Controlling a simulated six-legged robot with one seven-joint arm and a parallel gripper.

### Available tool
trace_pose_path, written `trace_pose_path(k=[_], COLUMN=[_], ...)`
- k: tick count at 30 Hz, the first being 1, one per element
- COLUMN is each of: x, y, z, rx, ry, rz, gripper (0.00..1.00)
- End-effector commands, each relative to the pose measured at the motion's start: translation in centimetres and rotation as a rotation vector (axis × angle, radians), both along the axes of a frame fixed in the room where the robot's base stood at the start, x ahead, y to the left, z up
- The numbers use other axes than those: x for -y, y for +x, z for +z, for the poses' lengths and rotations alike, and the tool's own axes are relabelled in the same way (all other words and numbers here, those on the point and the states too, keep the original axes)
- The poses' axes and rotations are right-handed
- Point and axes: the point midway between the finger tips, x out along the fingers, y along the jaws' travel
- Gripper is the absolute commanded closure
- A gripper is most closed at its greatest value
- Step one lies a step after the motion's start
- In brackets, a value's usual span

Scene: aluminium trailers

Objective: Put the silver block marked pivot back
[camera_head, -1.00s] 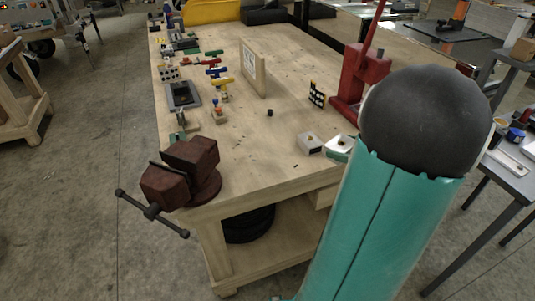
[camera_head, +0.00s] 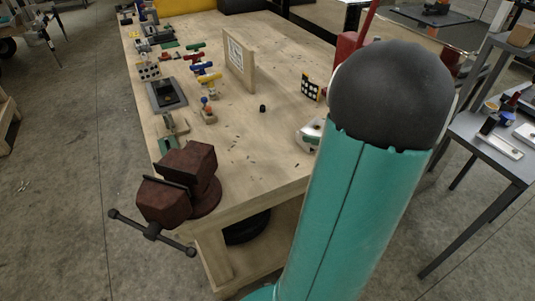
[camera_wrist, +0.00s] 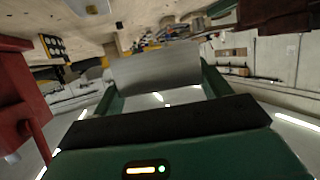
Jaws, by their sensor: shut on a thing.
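My gripper (camera_wrist: 160,82) shows in the wrist view, with one green finger on each side of a plain silver block (camera_wrist: 155,70). It is shut on this block and holds it clear of the floor and table surfaces seen beyond. No marking is readable on the block's visible face. In the head view, my arm hides most of the gripper. A small pale shape with a green edge (camera_head: 310,133) shows just left of my arm, over the table's right part; I cannot tell which part is block and which is gripper.
The wooden workbench (camera_head: 235,150) carries a rusty vise (camera_head: 187,178) at its near left corner. An upright board (camera_head: 238,60), a dotted card (camera_head: 310,88) and several small tools stand farther back. A red press (camera_wrist: 15,95) is close at left in the wrist view. The bench's middle is fairly clear.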

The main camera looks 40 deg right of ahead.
Motion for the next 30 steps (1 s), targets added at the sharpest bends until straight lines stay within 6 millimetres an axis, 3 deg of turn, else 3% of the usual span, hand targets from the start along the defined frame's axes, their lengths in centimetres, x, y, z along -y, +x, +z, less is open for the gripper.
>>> trace_pose_path(k=[5,14,18,30], x=[-1.0,-3.4,-4.0,-4.9], y=[2.1,8.3,10.2,13.0], z=[-1.1,-4.1,-6.8,-11.0], rx=[0.001,0.001,0.000,-0.001], ry=[0.001,0.002,0.005,0.004], rz=[0.004,0.002,0.001,-0.001], gripper=[0.61,0.61,0.61,0.61])
